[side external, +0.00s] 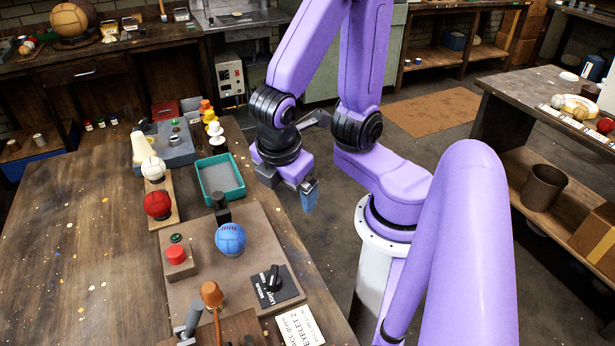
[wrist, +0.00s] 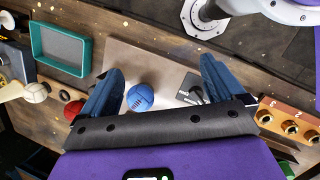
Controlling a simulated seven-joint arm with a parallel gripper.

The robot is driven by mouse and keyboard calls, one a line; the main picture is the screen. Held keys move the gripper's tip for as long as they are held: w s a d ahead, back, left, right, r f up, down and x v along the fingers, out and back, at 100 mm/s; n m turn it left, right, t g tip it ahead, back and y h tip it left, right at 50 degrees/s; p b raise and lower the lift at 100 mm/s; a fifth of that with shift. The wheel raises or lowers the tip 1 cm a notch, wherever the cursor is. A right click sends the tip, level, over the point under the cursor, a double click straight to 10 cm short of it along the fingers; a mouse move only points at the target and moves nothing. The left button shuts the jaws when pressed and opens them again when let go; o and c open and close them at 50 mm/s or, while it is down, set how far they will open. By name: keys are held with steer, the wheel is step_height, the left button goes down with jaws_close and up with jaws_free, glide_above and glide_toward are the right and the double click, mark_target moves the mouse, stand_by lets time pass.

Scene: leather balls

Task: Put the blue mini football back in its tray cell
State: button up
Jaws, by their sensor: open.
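The blue mini football (side external: 230,239) sits on a brown board (side external: 195,288) on the workbench, and also shows in the wrist view (wrist: 140,97). My gripper (side external: 309,198) is open and empty, held above and to the right of the ball in the side view. In the wrist view its two blue fingers (wrist: 162,75) are spread wide, with the ball showing between them, apart from both. A wooden holder (side external: 165,220) carries a white ball (side external: 153,169) and a red ball (side external: 157,204).
A teal tray (side external: 240,190) looks empty behind the board. A red button box (side external: 179,262), a black rotary knob (side external: 272,278), a dark post (side external: 221,210) and an orange-headed tool (side external: 212,295) stand around the ball. The left workbench is mostly clear.

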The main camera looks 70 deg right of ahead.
steer(key=s+r+y, duration=0.1)
steer(key=s+m+y, duration=0.1)
steer(key=s+r+m+y, duration=0.1)
steer(key=s, duration=0.1)
steer(key=shift+d+r+g+y, duration=0.25)
steer(key=shift+r+g+y, duration=0.05)
steer(key=shift+r+y, duration=0.1)
steer(key=n+t, duration=0.2)
steer(key=n, duration=0.5)
glide_toward(232, 228)
steer(key=shift+n, duration=0.3)
steer(key=f, duration=0.5)
steer(key=shift+w+d+f, duration=0.4)
steer(key=shift+w+a+f, duration=0.2)
steer(key=shift+w+f, duration=0.05)
steer(key=shift+f, duration=0.5)
steer(key=shift+w+a+f, duration=0.15)
steer(key=shift+w+f, duration=0.05)
steer(key=shift+f, duration=0.55)
steer(key=shift+w+a+f, duration=0.1)
steer(key=shift+w+f, duration=0.05)
steer(key=shift+f, duration=0.45)
steer(key=shift+w+a+f, duration=0.1)
steer(key=shift+f, duration=0.45)
